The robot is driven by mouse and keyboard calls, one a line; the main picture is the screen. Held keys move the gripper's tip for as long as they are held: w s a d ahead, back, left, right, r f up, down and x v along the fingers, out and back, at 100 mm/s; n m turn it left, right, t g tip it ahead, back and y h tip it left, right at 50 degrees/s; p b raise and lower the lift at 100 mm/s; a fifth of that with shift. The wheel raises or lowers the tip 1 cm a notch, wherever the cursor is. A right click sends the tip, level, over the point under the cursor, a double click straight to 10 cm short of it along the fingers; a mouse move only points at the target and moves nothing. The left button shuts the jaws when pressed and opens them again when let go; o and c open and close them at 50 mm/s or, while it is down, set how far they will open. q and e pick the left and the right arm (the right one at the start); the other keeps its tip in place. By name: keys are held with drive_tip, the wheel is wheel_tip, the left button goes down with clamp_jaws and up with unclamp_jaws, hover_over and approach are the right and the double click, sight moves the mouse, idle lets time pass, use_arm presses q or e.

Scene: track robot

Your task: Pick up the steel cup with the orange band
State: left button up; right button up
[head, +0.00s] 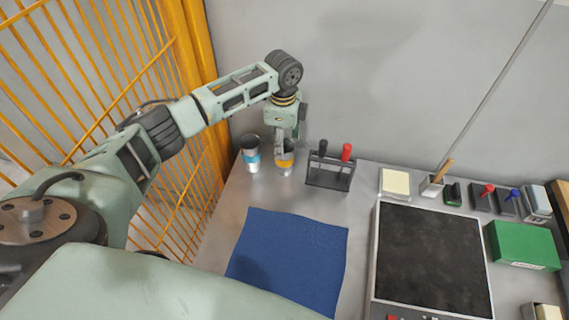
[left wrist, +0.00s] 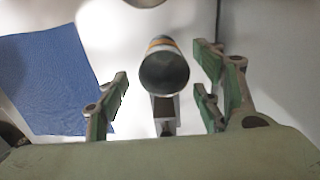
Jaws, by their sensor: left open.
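The steel cup with the orange band (head: 286,159) stands on the steel worktop near the wall, partly hidden by my left gripper (head: 289,141). The gripper comes down over the cup from above and is open. In the left wrist view the cup (left wrist: 164,68) shows its dark open mouth, with the orange band beyond the rim. It lies between the two spread fingers of the gripper (left wrist: 161,82), with a gap on each side. I cannot tell how deep the fingers reach along the cup. My right gripper is not in view.
A steel cup with a blue band (head: 252,157) stands close on the left. A dark rack (head: 328,177) with black- and red-handled tools stands close on the right. A blue mat (head: 290,257) lies in front. A yellow mesh fence (head: 205,150) borders the left.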

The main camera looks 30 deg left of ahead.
sight(284, 160)
use_arm(q)
wheel_tip(284, 160, down, 8)
drive_tip(key=shift+d+f+p, duration=0.15)
drive_tip(key=shift+f+p, duration=0.05)
drive_tip(key=shift+p, duration=0.6)
drive_tip(key=shift+f, duration=0.2)
drive_tip(key=c, duration=1.2)
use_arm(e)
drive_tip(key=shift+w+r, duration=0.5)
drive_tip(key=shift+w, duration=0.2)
use_arm(q)
drive_tip(key=shift+w+r, duration=0.1)
